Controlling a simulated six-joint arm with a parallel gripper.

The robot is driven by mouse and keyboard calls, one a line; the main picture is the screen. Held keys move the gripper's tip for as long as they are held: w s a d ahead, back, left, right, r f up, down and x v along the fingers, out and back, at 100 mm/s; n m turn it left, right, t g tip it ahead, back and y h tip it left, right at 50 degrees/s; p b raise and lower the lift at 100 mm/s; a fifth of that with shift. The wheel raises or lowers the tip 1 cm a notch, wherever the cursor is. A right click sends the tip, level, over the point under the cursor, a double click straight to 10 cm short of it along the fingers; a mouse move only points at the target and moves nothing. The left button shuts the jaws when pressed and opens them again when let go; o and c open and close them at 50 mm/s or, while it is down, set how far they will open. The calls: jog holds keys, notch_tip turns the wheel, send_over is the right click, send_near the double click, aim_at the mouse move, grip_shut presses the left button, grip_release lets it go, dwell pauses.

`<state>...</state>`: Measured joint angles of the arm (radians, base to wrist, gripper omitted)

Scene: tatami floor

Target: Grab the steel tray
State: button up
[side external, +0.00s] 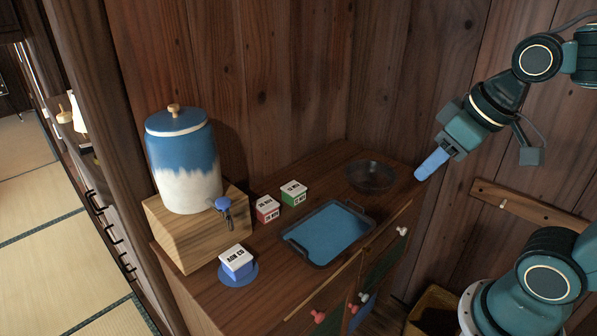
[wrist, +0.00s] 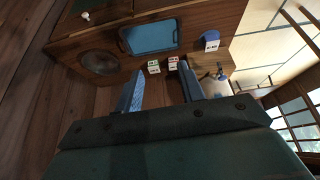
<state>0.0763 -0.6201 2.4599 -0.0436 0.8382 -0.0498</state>
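The steel tray (side external: 328,233) is dark-rimmed with a blue inner surface and end handles. It lies flat and empty on the wooden cabinet top, and shows at the upper middle of the wrist view (wrist: 152,36). My gripper (side external: 425,170) is above and to the right of the tray in the side view, well apart from it, with blue fingers pointing down-left. In the wrist view my gripper (wrist: 160,70) has its two fingers spread with nothing between them.
A dark transparent bowl (side external: 370,176) stands behind the tray. A green-and-white box (side external: 293,193), a red-and-white box (side external: 267,209) and a blue-and-white box (side external: 236,262) on a blue coaster (side external: 251,276) stand nearby. A blue-white dispenser (side external: 187,165) sits on a wooden block (side external: 197,238). Walls rise behind.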

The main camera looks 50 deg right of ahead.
jog(key=w+d+f+g, duration=0.1)
jog(key=w+d+f, duration=0.65)
jog(key=w, duration=0.45)
jog(key=w+d+f+m+y, duration=0.1)
jog(key=w+d+f, duration=0.4)
jog(key=d+f, duration=0.6)
jog(key=shift+d+f+y, duration=0.25)
jog(key=shift+f+y, duration=0.25)
jog(key=shift+f, duration=0.1)
send_near(356, 210)
jog(key=shift+x, duration=1.25)
jog(key=shift+a, duration=0.15)
jog(key=shift+x, duration=2.65)
